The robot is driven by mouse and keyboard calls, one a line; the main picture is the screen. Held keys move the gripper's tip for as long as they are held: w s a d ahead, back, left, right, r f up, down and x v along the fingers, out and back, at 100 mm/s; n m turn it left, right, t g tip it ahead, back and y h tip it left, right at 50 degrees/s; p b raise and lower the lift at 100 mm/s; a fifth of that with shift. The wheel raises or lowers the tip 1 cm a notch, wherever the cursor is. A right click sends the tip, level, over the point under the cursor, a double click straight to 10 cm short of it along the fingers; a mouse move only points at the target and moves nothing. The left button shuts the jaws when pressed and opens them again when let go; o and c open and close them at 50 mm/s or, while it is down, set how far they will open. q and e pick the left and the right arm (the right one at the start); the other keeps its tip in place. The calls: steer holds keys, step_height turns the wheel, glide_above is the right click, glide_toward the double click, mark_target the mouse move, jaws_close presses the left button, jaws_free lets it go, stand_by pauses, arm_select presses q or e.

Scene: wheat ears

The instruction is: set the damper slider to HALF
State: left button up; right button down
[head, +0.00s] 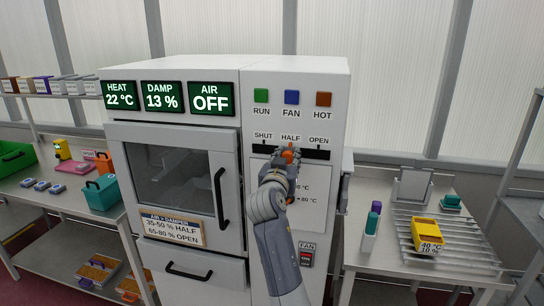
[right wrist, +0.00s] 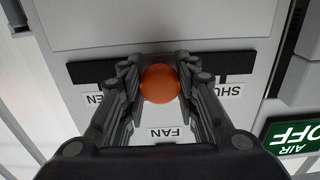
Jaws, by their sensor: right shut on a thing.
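The damper slider's orange knob (head: 290,151) stands on the dark horizontal slot (head: 320,154) of the white cabinet, directly under the HALF label (head: 290,138). The SHUT label (head: 263,136) is to its left and the OPEN label (head: 319,140) to its right. My right gripper (head: 286,160) is shut on the knob. In the right wrist view, the round orange knob (right wrist: 160,84) sits between the two fingers of the gripper (right wrist: 158,72), with the slot on both sides. The gripper hides part of the slot in the head view. My left gripper is not in view.
The displays read HEAT 22 °C (head: 118,95), DAMP 13 % (head: 161,96) and AIR OFF (head: 211,98). A card (head: 173,230) reads 35-50 % HALF and 65-80 % OPEN. Green, blue and orange buttons (head: 292,97) are above the slot. A yellow bin (head: 426,235) stands on the right rack.

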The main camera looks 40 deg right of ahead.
steer(key=c, duration=1.2)
jaws_free()
steer(key=v, duration=0.7)
steer(key=shift+s+a, duration=0.15)
steer(key=shift+s, duration=0.05)
steer(key=shift+f, duration=0.1)
